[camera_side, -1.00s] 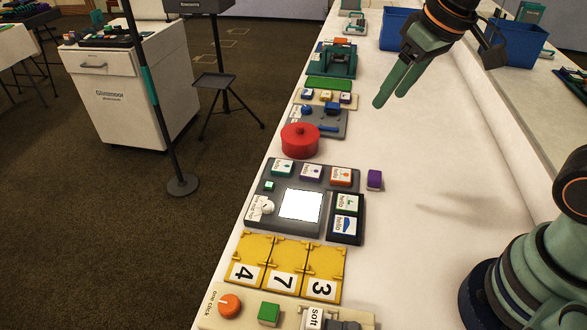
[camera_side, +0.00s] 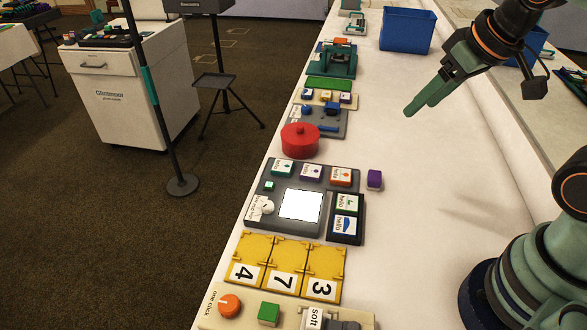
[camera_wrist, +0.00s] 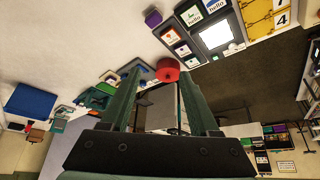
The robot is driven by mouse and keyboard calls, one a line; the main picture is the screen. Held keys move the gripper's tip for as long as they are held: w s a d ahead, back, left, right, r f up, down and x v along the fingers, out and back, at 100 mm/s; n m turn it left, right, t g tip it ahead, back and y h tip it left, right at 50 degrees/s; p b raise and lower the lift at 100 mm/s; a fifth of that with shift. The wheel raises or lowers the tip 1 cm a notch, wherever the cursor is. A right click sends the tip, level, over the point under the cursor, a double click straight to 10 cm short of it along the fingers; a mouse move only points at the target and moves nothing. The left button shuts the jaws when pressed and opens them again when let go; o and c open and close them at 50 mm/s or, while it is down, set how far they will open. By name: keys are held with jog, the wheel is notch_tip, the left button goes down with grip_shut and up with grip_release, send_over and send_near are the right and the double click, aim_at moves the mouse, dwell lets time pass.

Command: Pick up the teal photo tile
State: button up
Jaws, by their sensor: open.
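The teal photo tile (camera_side: 283,168) lies at the far left corner of a dark grey board (camera_side: 262,218), in a row with a purple tile (camera_side: 311,172) and an orange tile (camera_side: 341,176). In the wrist view the teal tile (camera_wrist: 192,61) is small, just right of the red pot. My gripper (camera_side: 411,111) is open and empty, in the air above the bare right part of the table, away from the tile. In the wrist view both fingers of my gripper (camera_wrist: 160,68) stand apart with nothing held between them.
A red lidded pot (camera_side: 300,140) stands just beyond the board. A purple cube (camera_side: 374,179) sits right of the orange tile. Yellow numbered panels (camera_side: 290,262) lie nearer. A blue bin (camera_side: 407,30) stands at the back.

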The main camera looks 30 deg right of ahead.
dwell(0.3)
jog(key=shift+o, duration=1.2)
jog(key=n+g, duration=0.6)
jog(key=n, duration=2.1)
send_over(281, 169)
notch_tip(281, 169, down, 12)
jog(key=shift+d+f, duration=0.1)
jog(key=shift+f, duration=6.1)
